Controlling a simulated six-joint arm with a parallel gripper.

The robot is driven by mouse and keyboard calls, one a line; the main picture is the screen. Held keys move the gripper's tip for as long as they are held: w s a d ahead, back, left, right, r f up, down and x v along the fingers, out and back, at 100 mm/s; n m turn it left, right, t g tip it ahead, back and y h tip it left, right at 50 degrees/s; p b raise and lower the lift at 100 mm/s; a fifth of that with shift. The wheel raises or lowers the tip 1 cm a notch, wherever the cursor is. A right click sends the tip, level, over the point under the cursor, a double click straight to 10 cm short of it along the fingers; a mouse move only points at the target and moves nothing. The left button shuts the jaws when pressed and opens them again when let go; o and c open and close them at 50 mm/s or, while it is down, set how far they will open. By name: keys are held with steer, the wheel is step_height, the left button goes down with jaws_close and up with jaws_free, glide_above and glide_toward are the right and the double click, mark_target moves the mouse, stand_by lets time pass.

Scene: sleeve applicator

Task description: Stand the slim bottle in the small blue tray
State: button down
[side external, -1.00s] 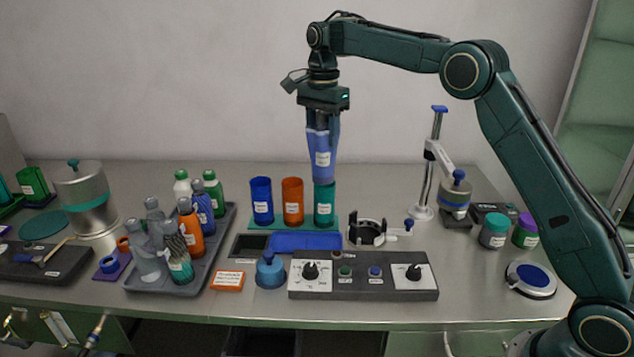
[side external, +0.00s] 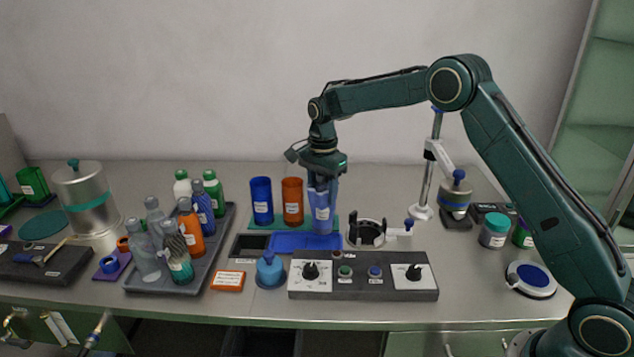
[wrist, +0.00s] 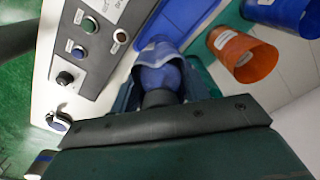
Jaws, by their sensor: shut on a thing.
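My gripper (side external: 322,183) points down and is shut on the slim bottle (side external: 321,212), which looks blue, carries a white label and stands upright. In the wrist view a wider blue rim surrounds the bottle (wrist: 160,78) between the fingers. The small blue tray (side external: 290,242) lies flat on the bench. The bottle's foot is at the tray's back right part in the side view; I cannot tell whether it touches the tray floor. The tray also shows in the wrist view (wrist: 187,18), just beyond the bottle.
A blue cup (side external: 261,203) and an orange cup (side external: 292,205) stand behind the tray; a teal cup is hidden behind the bottle. A control panel (side external: 363,276) lies in front, a crowded bottle tray (side external: 215,262) left.

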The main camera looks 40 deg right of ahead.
mark_target(322, 206)
steer(key=shift+f, duration=2.5)
steer(key=c, duration=0.7)
jaws_free()
steer(key=shift+f, duration=0.1)
step_height(322, 206, up, 12)
steer(key=shift+r, duration=0.2)
